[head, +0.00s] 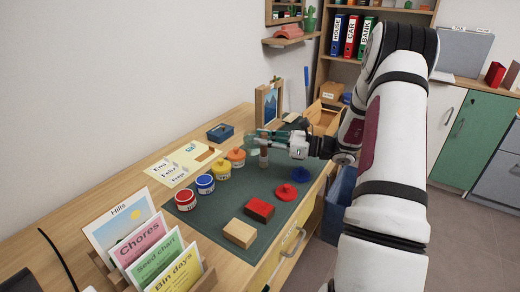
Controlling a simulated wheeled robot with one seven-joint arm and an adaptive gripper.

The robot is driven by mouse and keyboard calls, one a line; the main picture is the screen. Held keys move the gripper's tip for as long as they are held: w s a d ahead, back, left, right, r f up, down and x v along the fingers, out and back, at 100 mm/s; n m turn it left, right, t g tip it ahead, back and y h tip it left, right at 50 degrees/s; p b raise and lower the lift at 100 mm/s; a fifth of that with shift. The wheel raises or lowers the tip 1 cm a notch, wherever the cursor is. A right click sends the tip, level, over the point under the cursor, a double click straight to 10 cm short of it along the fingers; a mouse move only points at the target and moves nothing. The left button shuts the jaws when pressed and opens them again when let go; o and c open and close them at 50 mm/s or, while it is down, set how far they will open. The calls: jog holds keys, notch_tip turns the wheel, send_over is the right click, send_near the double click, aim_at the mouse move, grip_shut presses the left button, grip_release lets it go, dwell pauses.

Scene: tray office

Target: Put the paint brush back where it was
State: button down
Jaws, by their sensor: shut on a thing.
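My gripper (268,138) is shut above the far part of the dark green mat (230,210). At its fingers is a small upright brown and pale thing (264,158). It is too small and partly covered to tell whether it is the paint brush, or whether it touches the mat. No other brush can be made out. A red jar (186,202), a blue jar (205,185), a yellow jar (221,171) and an orange jar (236,158) stand in a row left of my gripper.
A red disc (286,192) and a blue disc (301,175) lie on the mat, nearer a red block (259,209) and a wooden block (240,233). A card rack (206,279) stands at front left. A blue box (220,133) and a picture frame (268,103) stand behind.

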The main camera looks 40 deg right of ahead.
jog(key=shift+w, duration=0.5)
jog(key=f, duration=0.2)
jog(key=w+f+b, duration=0.1)
jog(key=shift+f, duration=0.35)
jog(key=shift+f, duration=0.1)
jog(key=c, duration=1.5)
grip_release()
